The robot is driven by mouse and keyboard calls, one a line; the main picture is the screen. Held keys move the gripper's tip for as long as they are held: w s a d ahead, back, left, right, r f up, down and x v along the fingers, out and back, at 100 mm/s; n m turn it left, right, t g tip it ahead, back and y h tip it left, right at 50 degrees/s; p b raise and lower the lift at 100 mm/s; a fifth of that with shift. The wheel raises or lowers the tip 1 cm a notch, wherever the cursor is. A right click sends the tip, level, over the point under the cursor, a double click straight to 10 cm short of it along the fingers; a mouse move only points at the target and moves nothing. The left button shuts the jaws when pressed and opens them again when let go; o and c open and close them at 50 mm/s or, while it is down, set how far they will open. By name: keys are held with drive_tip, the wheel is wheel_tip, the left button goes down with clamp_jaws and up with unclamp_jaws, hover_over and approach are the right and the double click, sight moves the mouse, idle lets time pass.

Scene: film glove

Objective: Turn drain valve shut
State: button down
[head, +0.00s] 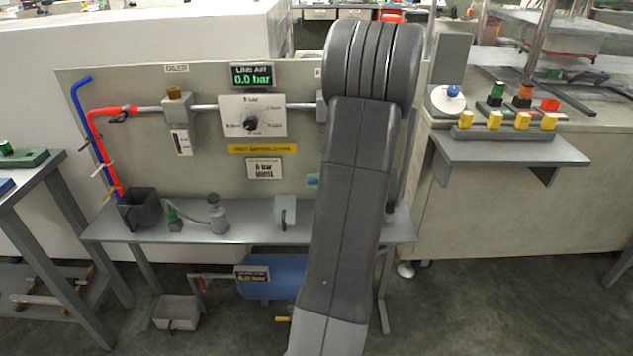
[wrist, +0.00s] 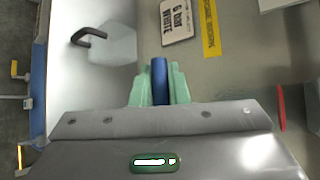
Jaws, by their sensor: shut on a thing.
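My gripper shows in the wrist view (wrist: 160,85) with its pale green fingers shut on an upright blue piece (wrist: 160,80). I cannot tell what this piece belongs to. In the head view my arm hides most of the gripper; a bit of green and blue (head: 312,180) shows at the arm's left edge, in front of the panel. Under the bench is a blue tank (head: 275,277). A small yellow handle (head: 283,319) sits low beneath it, possibly the drain valve; a yellow part also shows at the wrist view's left edge (wrist: 14,68). My gripper is apart from it.
The bench (head: 255,237) carries a dark bin (head: 139,208), a small grey bottle (head: 218,216) and a pale block with a dark handle (head: 285,211). A red lever (head: 202,284) is left of the tank. The display (head: 252,76) reads 0.0 bar.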

drive_tip(key=c, duration=1.4)
unclamp_jaws()
drive_tip(key=p+v, duration=0.1)
drive_tip(key=v, duration=1.2)
drive_tip(key=shift+s+d+r+p, duration=0.15)
drive_tip(key=shift+s+d+p, duration=0.05)
drive_tip(key=shift+s+p, duration=0.1)
drive_tip(key=b+x, duration=0.1)
drive_tip(key=x, duration=1.3)
drive_tip(key=shift+b, duration=0.3)
drive_tip(key=shift+d+r, duration=0.1)
